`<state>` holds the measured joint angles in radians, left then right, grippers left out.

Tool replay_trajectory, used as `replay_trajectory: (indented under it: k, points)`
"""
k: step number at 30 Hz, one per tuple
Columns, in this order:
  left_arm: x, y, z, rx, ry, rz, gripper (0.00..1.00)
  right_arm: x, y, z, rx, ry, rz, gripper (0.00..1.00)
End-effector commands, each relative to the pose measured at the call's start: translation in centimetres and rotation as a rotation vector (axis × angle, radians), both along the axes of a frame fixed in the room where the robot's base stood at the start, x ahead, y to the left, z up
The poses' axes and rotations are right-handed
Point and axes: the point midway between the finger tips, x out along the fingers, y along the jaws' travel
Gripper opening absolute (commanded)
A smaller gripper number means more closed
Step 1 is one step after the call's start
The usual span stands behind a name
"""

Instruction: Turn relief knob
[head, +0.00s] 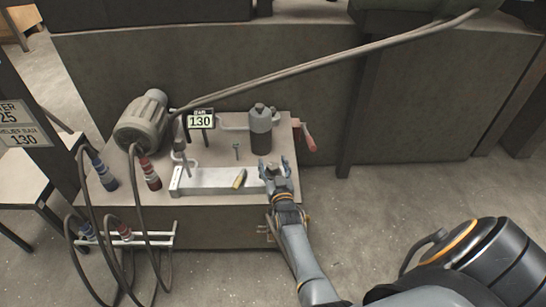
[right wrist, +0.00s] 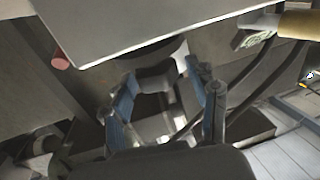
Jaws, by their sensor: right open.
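My right gripper (head: 276,168) reaches in from the lower right and is at the right end of the pale manifold block (head: 210,181) on the bench. In the right wrist view its two blue-grey fingers (right wrist: 168,105) stand apart. A grey knob-like part (right wrist: 156,80), perhaps the relief knob, shows between them below the pale block (right wrist: 130,25). I cannot tell whether the fingers touch it. A small display (head: 200,121) on the bench reads 130. A sign (head: 24,128) at the left also shows 130. My left gripper is not in view.
A grey motor (head: 143,121) stands at the bench's back left. A dark cylinder (head: 261,135) and a red-handled lever (head: 307,137) are behind my gripper. Hoses (head: 84,220) hang at the left.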

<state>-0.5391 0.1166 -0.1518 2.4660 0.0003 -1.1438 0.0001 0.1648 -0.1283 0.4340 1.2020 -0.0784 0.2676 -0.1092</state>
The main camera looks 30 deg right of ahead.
Motion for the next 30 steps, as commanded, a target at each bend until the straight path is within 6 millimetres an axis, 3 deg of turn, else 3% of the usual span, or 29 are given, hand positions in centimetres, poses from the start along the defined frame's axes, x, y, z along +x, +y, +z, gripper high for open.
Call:
replay_trajectory:
  k: [16,21,30]
  points:
    - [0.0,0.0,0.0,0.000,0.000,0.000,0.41,0.0,0.1,8.4,-0.001,-0.002,0.000,0.59]
    - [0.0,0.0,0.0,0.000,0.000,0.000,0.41,0.0,0.0,9.4,0.000,0.000,0.000,0.59]
    - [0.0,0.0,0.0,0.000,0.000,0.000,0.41,0.0,0.0,9.5,0.000,0.000,0.000,0.59]
